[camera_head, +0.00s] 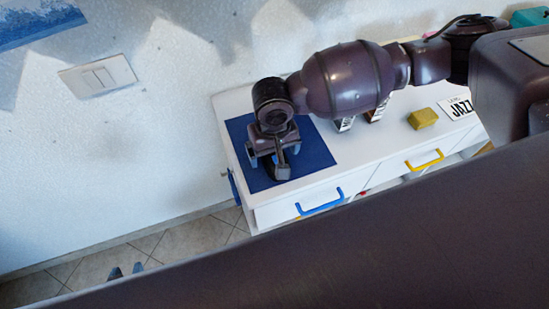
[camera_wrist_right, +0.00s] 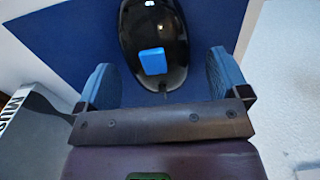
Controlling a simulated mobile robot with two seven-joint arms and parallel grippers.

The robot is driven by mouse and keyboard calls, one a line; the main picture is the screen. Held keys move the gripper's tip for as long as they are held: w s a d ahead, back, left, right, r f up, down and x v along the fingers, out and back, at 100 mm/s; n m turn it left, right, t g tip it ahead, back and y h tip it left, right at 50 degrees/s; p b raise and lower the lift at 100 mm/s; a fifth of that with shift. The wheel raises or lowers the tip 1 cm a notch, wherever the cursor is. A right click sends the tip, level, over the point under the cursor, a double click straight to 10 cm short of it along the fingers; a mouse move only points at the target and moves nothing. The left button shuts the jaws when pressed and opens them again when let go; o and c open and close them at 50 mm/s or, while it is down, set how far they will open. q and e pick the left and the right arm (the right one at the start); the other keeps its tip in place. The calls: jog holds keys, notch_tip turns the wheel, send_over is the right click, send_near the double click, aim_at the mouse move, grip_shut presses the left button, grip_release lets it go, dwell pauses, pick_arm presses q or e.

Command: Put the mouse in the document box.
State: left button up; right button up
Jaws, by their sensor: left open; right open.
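The mouse (camera_wrist_right: 128,45) is black and glossy with a blue patch on top, and lies on a dark blue mat (camera_wrist_right: 70,40). My right gripper (camera_wrist_right: 163,82) is open above the mouse, with one blue finger to each side of its near end. The fingers do not visibly grip it. In the head view my right gripper (camera_head: 274,158) is over the blue mat (camera_head: 313,150) and hides most of the mouse. I cannot make out a document box.
The white cabinet (camera_head: 232,104) has drawers with a blue handle (camera_head: 320,204) and a yellow handle (camera_head: 425,160). A yellow block (camera_head: 423,118) and a JAZZ label (camera_head: 460,107) are on its right. My own arm covers the lower right. A wall switch (camera_head: 98,76) is at left.

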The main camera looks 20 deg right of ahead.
jog(key=shift+f, duration=0.55)
jog(key=shift+c, duration=0.2)
jog(key=shift+r, duration=0.1)
jog(key=c, duration=1.1)
